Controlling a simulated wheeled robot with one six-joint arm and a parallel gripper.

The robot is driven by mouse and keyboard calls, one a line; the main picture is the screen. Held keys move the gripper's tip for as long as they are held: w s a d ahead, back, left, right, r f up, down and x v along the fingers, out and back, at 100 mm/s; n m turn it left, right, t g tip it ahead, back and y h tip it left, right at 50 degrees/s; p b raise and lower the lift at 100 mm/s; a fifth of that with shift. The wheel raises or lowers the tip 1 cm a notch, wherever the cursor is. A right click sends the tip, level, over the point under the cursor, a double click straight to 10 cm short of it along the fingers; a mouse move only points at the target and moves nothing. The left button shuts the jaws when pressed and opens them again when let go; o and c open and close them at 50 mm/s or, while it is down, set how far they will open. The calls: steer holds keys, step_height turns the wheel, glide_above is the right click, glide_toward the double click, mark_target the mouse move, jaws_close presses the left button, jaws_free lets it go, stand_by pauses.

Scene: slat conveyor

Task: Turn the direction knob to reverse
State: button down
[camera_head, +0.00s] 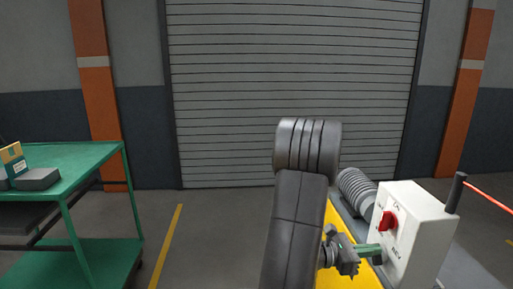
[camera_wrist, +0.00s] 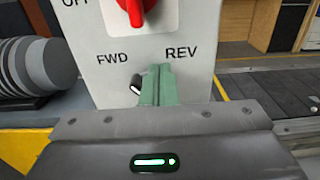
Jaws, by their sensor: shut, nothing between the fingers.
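The white control box (camera_head: 424,218) has a red knob (camera_head: 387,221) on its front face. In the wrist view the box face (camera_wrist: 190,22) carries the labels FWD and REV below the red knob (camera_wrist: 136,8). The direction knob (camera_wrist: 136,85), dark with a pale mark, shows just below FWD, left of my fingers. The rest of it is hidden behind them, so its full setting cannot be told. My gripper (camera_wrist: 157,74) is shut and empty, its green fingertips at the box face below and left of REV. In the head view my gripper (camera_head: 376,249) reaches the box from the left; contact cannot be told.
A yellow conveyor side frame (camera_head: 345,272) runs below the box, with a grey ribbed cylinder (camera_head: 357,193) behind it. A dark post (camera_head: 455,193) stands at the box's right. A green cart (camera_head: 85,165) with boxes stands at left, with open floor between.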

steer(key=shift+s+r, duration=0.15)
steer(key=shift+r, duration=0.2)
steer(key=a, duration=0.6)
steer(key=shift+s, duration=0.25)
steer(key=shift+w, duration=0.1)
steer(key=shift+w+d+f+b, duration=0.1)
steer(key=shift+w+d+b, duration=0.2)
steer(key=shift+w+d, duration=0.55)
steer(key=shift+w+d+f+b, duration=0.1)
steer(key=shift+w+d+b, duration=0.15)
steer(key=shift+w+d, duration=0.55)
steer(key=shift+w+d+b, duration=0.3)
steer(key=shift+w+d, duration=0.15)
steer(key=shift+d, duration=0.75)
steer(key=shift+s+f+b, duration=0.2)
steer(key=shift+f+b, duration=0.1)
